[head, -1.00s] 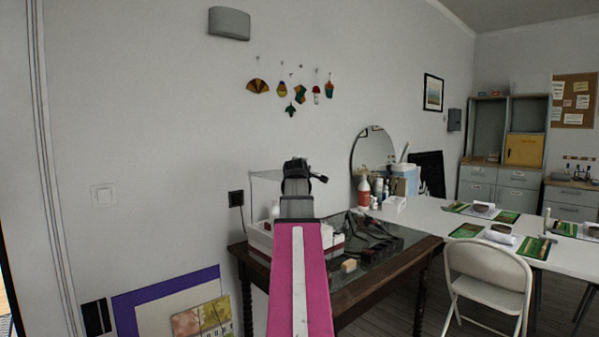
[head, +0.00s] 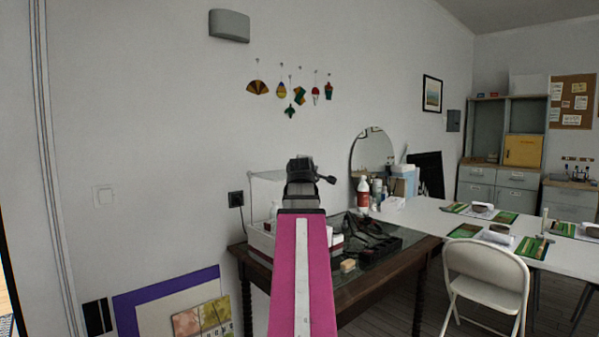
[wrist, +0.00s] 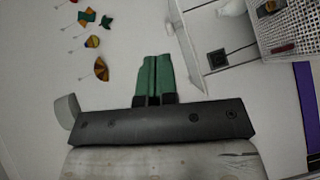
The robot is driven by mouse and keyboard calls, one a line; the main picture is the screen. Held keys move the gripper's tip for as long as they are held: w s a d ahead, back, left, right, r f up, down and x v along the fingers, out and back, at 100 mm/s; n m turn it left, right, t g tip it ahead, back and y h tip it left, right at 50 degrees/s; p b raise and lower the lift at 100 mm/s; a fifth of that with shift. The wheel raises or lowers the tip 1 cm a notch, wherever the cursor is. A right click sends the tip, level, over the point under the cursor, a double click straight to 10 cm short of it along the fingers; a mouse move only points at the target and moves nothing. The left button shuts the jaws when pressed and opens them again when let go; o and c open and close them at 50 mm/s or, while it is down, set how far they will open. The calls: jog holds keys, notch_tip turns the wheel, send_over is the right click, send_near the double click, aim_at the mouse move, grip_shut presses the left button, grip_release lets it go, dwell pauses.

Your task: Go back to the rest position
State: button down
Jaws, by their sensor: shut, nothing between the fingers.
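My arm, with a pink link, rises in the lower middle of the head view, in front of a dark wooden table (head: 390,266). The fingers of my gripper are hidden behind the arm there. In the wrist view my gripper (wrist: 155,80) shows two green fingers side by side, shut with nothing between them. The fingers stand before the bare grey wall and touch nothing that I can see.
The dark table holds a white basket, a black tray (head: 372,240) and a small tan block (head: 348,265). A white table (head: 430,218) and a folding chair (head: 487,275) stand to the right. Colourful ornaments (head: 290,90) hang on the wall. A purple-edged board (head: 165,287) leans at lower left.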

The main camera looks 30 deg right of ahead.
jog(key=shift+s+a+r, duration=0.1)
jog(key=shift+s+a, duration=0.1)
jog(key=shift+s, duration=0.65)
jog(key=w+a+f+m+g+y, duration=0.1)
jog(key=w+a+f+g+y, duration=0.15)
jog(key=a+f, duration=0.65)
jog(key=w+a+f+m+g+y, duration=0.1)
jog(key=w+a+f+m+y, duration=0.2)
jog(key=f, duration=1.1)
jog(key=w+a+f+g+y, duration=0.2)
jog(key=w+a+f, duration=0.1)
jog(key=a+f, duration=0.65)
jog(key=s+a+f+m+g+y, duration=0.1)
jog(key=s+a+f, duration=0.3)
jog(key=f, duration=0.5)
jog(key=s+a+f+m+g+y, duration=0.1)
jog(key=s+a+f+g, duration=0.3)
jog(key=a+f, duration=0.5)
jog(key=s+a+f+m+g+y, duration=0.1)
jog(key=s+a+f+m+g, duration=0.1)
jog(key=s+a+f, duration=0.2)
jog(key=a+f, duration=0.3)
jog(key=f, duration=0.2)
jog(key=shift+f+m, duration=0.3)
